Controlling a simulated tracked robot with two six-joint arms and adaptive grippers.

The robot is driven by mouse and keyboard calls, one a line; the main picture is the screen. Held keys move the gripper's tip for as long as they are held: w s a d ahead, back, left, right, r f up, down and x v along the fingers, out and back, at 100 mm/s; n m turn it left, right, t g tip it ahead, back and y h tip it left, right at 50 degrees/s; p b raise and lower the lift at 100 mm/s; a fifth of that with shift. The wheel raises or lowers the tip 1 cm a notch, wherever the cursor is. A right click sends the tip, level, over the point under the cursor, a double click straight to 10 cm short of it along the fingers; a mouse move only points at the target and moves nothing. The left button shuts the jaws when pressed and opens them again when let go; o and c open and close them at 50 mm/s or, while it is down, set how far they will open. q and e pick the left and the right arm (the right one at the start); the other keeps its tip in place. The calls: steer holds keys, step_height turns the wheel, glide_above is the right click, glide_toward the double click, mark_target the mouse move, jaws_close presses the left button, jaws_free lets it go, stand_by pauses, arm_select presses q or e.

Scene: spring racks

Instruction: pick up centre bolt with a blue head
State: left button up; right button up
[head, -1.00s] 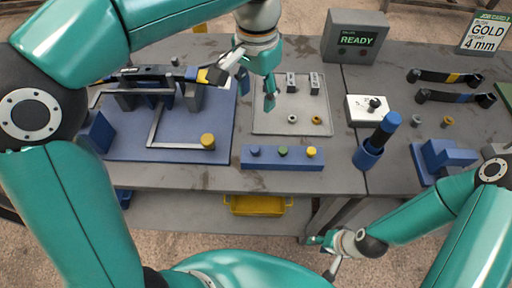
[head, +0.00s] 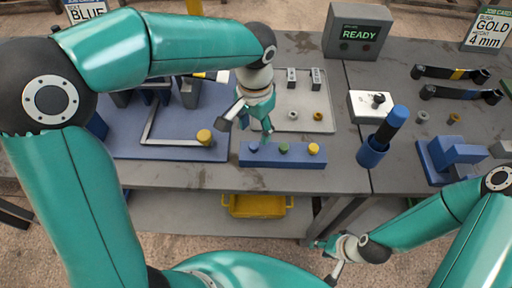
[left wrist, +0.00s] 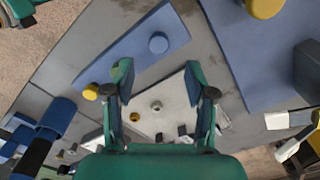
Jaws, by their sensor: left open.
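The blue-headed centre bolt (head: 253,148) stands in the left hole of a blue block (head: 270,161), beside a green-headed bolt (head: 283,149) and a yellow-headed bolt (head: 313,149). My left gripper (head: 246,130) is open and empty, just above and behind the blue head, partly covering it. In the left wrist view, the blue head (left wrist: 158,43) lies ahead of the spread fingertips (left wrist: 157,78), roughly centred between them and apart from them.
A blue base (head: 178,150) with a yellow knob (head: 205,137) is left of the block. A grey tray (head: 290,126) with small parts lies behind it. A blue cylinder in a holder (head: 372,153) stands to the right. A yellow bin (head: 258,205) is below.

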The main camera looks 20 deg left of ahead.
mark_target(254, 145)
arm_select(q)
steer(key=shift+s+f+p, duration=0.15)
steer(key=shift+f+p, duration=0.05)
steer(key=shift+f, duration=1.2)
steer(key=shift+s+f+p, duration=0.1)
steer(key=shift+f+p, duration=0.05)
steer(key=shift+f, duration=1.25)
steer(key=c, duration=1.1)
steer(key=shift+o, duration=0.2)
steer(key=shift+r, duration=0.1)
